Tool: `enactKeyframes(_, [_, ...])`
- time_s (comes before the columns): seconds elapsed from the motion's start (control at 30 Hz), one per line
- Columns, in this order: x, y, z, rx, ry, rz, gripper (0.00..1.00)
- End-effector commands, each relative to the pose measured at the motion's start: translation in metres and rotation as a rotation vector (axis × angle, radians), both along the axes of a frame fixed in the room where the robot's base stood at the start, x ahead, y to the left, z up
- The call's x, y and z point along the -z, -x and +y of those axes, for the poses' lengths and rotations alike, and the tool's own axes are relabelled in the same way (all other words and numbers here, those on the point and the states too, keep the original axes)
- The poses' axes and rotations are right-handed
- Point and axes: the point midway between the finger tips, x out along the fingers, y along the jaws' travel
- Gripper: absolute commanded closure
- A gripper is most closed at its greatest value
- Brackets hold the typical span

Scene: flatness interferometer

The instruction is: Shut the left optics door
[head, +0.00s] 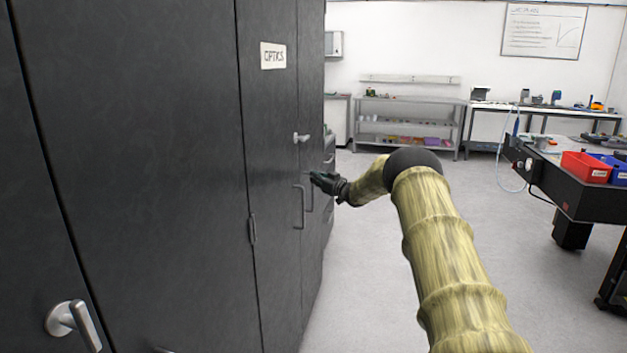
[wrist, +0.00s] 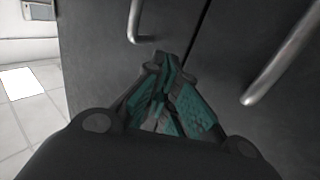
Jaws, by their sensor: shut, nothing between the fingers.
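The left optics door (head: 268,130) is a tall dark panel with a white OPTICS label (head: 273,56), in the left half of the head view. It looks about flush with the narrower door on its right; I cannot tell whether it is fully closed. Its bar handle (head: 298,207) stands beside the other door's handle (head: 309,192). My gripper (head: 317,180) is shut and empty, just right of the handles. In the wrist view, my gripper's teal-padded fingers (wrist: 165,90) are together near a dark seam between two panels, with a bar handle on each side. Contact is unclear.
More dark cabinet doors (head: 120,170) fill the left, with a lever handle (head: 72,320) low down. A black bench (head: 580,185) with red and blue bins stands at the right. Shelves (head: 410,122) line the back wall. The grey floor between is clear.

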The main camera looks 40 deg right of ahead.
Motion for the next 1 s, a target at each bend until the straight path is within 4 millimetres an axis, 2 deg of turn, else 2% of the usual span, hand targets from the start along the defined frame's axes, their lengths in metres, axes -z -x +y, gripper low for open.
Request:
enactKeyframes(0.37, [-0.001,0.004,-0.004,0.001,0.0,0.0,1.0])
enactKeyframes(0.63, [-0.001,0.017,-0.019,-0.008,0.0,0.0,1.0])
enactKeyframes(1.0, [0.001,0.077,-0.067,0.0,-0.002,-0.001,1.0])
